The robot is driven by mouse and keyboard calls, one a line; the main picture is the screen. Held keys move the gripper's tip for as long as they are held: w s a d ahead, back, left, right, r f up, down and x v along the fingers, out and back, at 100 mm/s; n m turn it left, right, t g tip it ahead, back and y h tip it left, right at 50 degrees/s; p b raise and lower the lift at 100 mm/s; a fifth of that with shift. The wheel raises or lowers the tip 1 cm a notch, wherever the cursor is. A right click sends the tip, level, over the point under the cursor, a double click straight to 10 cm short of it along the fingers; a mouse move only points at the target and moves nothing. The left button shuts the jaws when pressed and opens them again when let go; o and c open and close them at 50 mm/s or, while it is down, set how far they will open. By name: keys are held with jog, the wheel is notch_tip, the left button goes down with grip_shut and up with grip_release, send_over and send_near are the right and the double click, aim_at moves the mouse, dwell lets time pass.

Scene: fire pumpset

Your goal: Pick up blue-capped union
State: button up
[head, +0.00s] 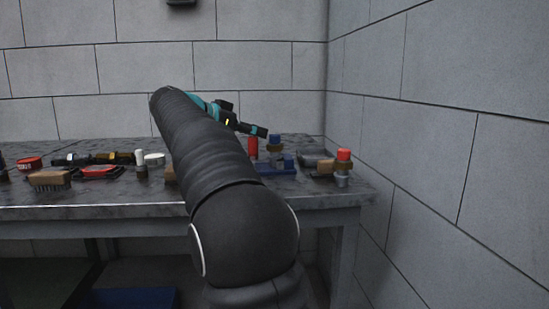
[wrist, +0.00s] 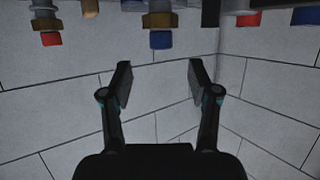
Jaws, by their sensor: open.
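The blue-capped union (head: 275,147) stands on the bench near its right end in the head view, with a blue cap over a brass-coloured nut. In the wrist view, which is upside down, the blue-capped union (wrist: 160,38) hangs from the top edge at the middle, and its far end is cut off. My gripper (wrist: 159,80) is open and empty, its two fingers apart. The union shows above the gap between the fingertips in that picture, apart from them. In the head view my gripper's dark tip shows just left of the union.
A red-capped fitting (head: 343,160) stands to the right, near the bench's corner. A red cylinder (head: 252,147) is close on the union's left. Blue parts (head: 278,166) lie at its foot. A brush (head: 50,180) lies far left. Grey block walls close the back and right.

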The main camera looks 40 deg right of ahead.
aim_at(273, 135)
jog(key=shift+b+x, duration=0.75)
jog(key=shift+x, duration=3.55)
jog(key=shift+w+r, duration=0.1)
jog(key=shift+r, duration=0.1)
grip_shut()
